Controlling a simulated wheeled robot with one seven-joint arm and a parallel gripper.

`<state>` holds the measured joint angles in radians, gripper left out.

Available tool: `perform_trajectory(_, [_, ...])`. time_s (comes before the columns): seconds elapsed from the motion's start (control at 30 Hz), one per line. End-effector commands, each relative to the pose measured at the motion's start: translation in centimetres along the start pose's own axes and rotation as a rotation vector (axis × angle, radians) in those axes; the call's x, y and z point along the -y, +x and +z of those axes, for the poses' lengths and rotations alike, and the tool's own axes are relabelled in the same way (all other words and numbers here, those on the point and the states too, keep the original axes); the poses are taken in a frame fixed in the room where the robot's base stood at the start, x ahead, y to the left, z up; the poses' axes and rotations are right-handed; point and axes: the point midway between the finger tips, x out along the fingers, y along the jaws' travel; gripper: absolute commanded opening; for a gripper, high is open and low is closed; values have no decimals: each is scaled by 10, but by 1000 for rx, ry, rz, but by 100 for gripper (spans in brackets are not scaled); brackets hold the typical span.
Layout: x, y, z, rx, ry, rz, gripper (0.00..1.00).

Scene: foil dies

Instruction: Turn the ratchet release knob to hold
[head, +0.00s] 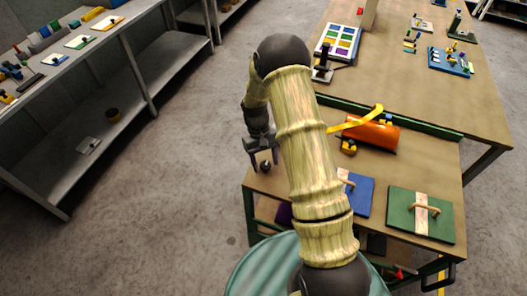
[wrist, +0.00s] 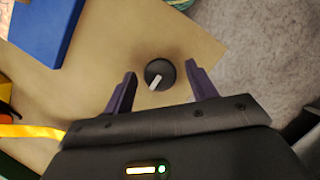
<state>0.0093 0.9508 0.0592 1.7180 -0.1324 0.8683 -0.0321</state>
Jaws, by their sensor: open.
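The knob (wrist: 160,74) is a round black dial with a pale pointer bar, on the tan bench top close to its edge. In the wrist view its pointer slants toward the lower left. No label or hold mark can be read beside it. In the head view the knob (head: 265,165) is a small dark spot at the bench's left corner. My gripper (wrist: 161,88) is open, with its two dark purple fingers apart on either side of the knob. My gripper also shows in the head view (head: 262,156), over that corner.
A blue board (head: 357,194) and a green board (head: 421,214) with a wooden handle lie on the bench. An orange cylinder (head: 372,134) with a yellow strip (head: 358,120) lies behind them. Left of the bench is open floor. A grey shelf (head: 110,110) stands at far left.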

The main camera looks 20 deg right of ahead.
Motion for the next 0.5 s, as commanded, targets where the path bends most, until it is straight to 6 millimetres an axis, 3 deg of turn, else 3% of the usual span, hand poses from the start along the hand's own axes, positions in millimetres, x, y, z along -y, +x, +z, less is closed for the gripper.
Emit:
perform_trajectory(0.23, [0, -26, -2, -6, 0, 1, 57])
perform_trajectory(0.5, [0, -79, -2, -7, 1, 1, 57])
